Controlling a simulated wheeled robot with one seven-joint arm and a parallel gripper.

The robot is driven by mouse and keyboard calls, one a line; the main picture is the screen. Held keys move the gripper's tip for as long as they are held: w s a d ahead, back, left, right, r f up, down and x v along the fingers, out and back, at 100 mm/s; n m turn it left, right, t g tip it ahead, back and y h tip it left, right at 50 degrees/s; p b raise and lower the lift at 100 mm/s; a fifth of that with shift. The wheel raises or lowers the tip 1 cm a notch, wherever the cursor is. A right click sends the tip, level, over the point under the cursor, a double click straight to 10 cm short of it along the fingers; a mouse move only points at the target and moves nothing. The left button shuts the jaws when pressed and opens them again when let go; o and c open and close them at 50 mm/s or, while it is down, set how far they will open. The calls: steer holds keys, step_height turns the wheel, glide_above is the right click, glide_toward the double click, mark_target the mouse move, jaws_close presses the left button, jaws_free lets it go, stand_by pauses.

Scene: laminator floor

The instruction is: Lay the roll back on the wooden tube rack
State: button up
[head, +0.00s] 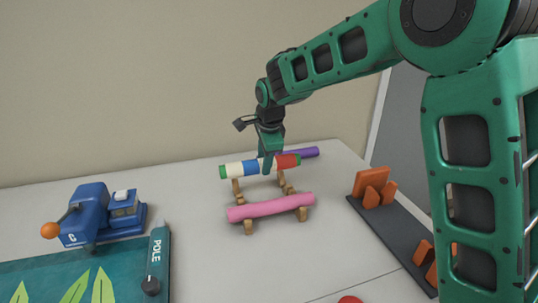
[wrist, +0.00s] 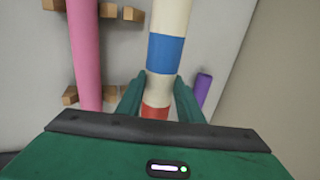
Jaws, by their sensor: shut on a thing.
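A striped roll (head: 250,167) in green, white, blue and red lies level between my gripper's fingers. My gripper (head: 267,165) points down and is shut on it. In the wrist view the two green fingers (wrist: 159,95) close around a pale band of the striped roll (wrist: 166,52), between the blue and red bands. The wooden tube rack (head: 237,191) shows as small wooden supports below and in front of the roll. Its blocks also show in the wrist view (wrist: 108,10). Whether the roll touches the supports, I cannot tell.
A pink roll (head: 270,207) rests on the front supports, parallel to the striped roll. A purple roll (head: 307,152) lies close behind. A blue machine (head: 100,215) and a teal mat (head: 80,275) are at left. A dark tray with orange holders (head: 375,188) is at right.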

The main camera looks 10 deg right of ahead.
steer(key=shift+f, duration=3.35)
steer(key=o, duration=1.2)
steer(key=shift+r, duration=0.1)
